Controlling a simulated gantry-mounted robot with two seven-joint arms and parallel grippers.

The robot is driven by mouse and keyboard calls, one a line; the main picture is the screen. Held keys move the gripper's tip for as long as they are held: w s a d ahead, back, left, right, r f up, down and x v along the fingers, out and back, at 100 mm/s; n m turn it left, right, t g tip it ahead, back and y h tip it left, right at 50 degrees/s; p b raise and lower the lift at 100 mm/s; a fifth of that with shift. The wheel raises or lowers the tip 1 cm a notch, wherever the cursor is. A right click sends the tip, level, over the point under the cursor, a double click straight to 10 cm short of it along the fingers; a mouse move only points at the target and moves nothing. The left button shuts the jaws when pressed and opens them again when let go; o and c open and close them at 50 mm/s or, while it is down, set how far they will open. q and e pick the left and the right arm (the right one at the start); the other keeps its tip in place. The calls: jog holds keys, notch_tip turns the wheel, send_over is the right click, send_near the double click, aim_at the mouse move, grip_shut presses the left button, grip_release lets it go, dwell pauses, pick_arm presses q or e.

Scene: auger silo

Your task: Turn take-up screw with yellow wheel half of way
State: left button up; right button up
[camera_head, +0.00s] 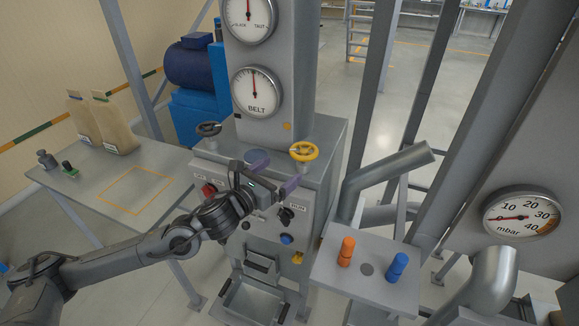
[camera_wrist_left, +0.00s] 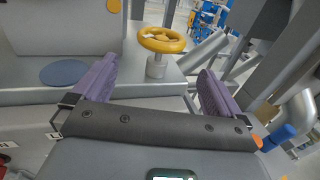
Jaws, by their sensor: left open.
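The yellow wheel (camera_head: 304,151) sits on a short grey post on top of the grey machine cabinet, right of its middle. In the left wrist view the yellow wheel (camera_wrist_left: 162,40) stands ahead, between and beyond the two purple fingers. My left gripper (camera_head: 272,174) is open and empty, in front of the cabinet top, just below and left of the wheel; it also shows in the left wrist view (camera_wrist_left: 158,85). The fingers do not touch the wheel. The belt gauge (camera_head: 256,92) stands on the column behind, its needle near the top. My right gripper is not in view.
A black wheel (camera_head: 209,129) stands left of the yellow one. The panel below has a red button (camera_head: 208,190) and a black knob (camera_head: 286,214). A small shelf (camera_head: 366,285) holds orange and blue pegs. A slanted pipe (camera_head: 395,168) rises at right.

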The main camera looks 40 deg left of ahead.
aim_at(304, 149)
pick_arm(q)
jog(key=shift+w+r+t, duration=0.3)
jog(key=shift+w+r, duration=0.15)
jog(key=shift+w, duration=0.4)
jog(key=shift+w+a, duration=0.2)
jog(key=shift+w, duration=2.3)
jog(key=shift+w+a, duration=0.15)
jog(key=shift+w, duration=2.3)
jog(key=shift+f, duration=0.1)
jog(key=c, duration=0.7)
